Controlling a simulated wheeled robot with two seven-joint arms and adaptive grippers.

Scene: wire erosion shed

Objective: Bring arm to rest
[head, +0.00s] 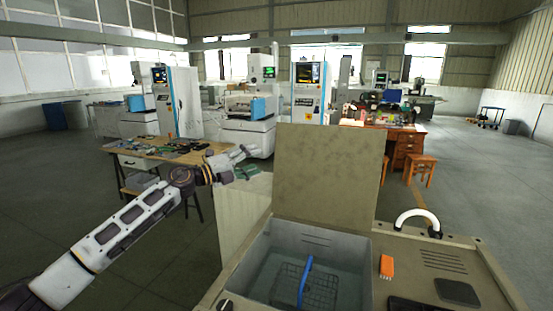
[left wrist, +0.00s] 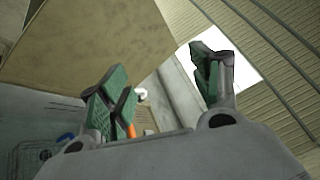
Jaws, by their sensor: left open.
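My left arm reaches in from the left in the head view, and my left gripper (head: 240,160) is held in the air left of the raised lid (head: 328,170) of a washing unit. In the left wrist view my left gripper (left wrist: 165,90) shows two green-padded fingers spread apart with nothing between them. The raised lid fills the upper left of that view (left wrist: 100,45). My right gripper is in neither view.
The unit's open grey basin (head: 360,255) holds a wire basket (head: 285,285) and a blue handle (head: 305,280). An orange block (head: 386,267) and a white curved spout (head: 418,216) are on its top. A cluttered workbench (head: 150,150) stands behind my left arm.

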